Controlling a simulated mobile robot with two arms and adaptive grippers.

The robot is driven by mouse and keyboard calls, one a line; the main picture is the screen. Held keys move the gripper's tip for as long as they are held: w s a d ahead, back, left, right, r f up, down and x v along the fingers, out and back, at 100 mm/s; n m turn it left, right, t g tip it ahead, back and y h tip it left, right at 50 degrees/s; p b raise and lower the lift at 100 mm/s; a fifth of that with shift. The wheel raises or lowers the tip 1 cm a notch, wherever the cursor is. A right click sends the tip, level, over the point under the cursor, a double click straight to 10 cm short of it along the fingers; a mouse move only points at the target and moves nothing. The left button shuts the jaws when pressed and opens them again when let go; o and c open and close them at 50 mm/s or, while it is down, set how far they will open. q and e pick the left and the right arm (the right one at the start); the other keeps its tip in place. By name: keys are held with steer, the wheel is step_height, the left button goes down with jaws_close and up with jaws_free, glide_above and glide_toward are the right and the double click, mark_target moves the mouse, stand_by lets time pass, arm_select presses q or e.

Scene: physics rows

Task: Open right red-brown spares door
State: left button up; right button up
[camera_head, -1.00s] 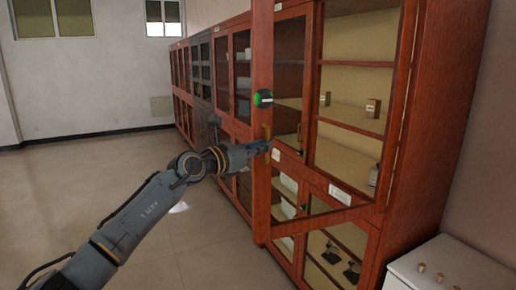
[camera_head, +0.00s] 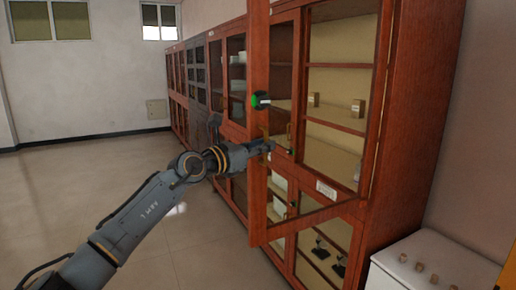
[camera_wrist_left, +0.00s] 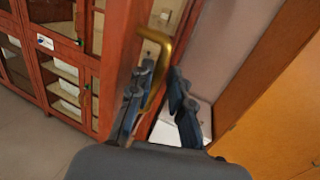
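The right red-brown spares door (camera_head: 258,190) stands swung out from its cabinet, with shelves showing through its glass. My left gripper (camera_head: 268,145) is at the handle on the door's free edge. In the left wrist view its fingers (camera_wrist_left: 158,105) are apart, with the handle bar running between them, close to the left finger. Firm contact cannot be told. My right gripper is out of view.
The cabinet row (camera_head: 200,85) runs back along the wall on the right. A white low unit (camera_head: 430,262) with small items on top stands at the lower right. The floor (camera_head: 110,185) to the left is clear.

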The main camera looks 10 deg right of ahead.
arm_select(q)
steer(key=shift+o, duration=0.5)
steer(key=shift+d+f, duration=0.15)
steer(key=shift+d, duration=0.3)
steer(key=v, duration=1.2)
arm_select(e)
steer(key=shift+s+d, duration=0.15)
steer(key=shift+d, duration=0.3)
